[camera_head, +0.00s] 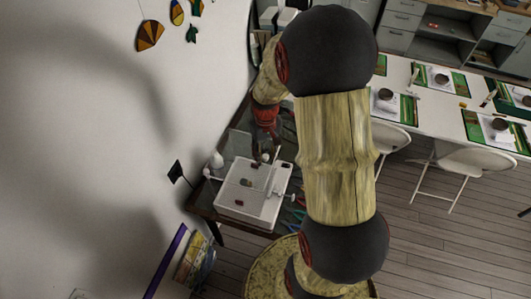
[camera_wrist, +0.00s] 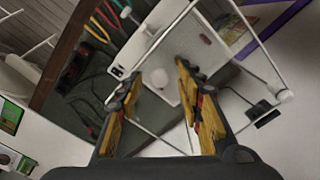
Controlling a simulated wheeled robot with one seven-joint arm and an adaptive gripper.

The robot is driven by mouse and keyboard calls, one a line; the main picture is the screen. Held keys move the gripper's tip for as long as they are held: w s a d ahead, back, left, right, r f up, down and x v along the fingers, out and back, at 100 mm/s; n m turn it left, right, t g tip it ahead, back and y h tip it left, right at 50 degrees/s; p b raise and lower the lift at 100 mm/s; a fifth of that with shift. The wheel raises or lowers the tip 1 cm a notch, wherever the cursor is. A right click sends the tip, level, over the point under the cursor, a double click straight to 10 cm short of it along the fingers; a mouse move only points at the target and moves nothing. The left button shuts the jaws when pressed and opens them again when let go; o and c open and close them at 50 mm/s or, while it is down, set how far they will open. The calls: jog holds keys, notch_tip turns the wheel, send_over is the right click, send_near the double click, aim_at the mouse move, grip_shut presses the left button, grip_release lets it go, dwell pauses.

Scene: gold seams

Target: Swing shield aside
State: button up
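The white bench machine (camera_head: 240,207) stands on a dark table, with small brown pieces on its flat top. What looks like the shield, a clear pane with a thin white rim (camera_wrist: 257,48), spans much of the wrist view. A white round knob (camera_wrist: 285,97) sits at its right corner. My gripper (camera_head: 267,153) is above the machine's far side. I cannot tell whether either finger touches the shield's rim.
Pliers with coloured handles (camera_wrist: 98,27) lie on the dark table beside the machine. A white wall is close on the left. White folding chairs (camera_head: 458,168) and a long white table (camera_head: 432,118) stand to the right. My arm hides the middle of the head view.

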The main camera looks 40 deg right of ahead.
jog(key=shift+c, duration=0.3)
grip_shut()
dwell(0.6)
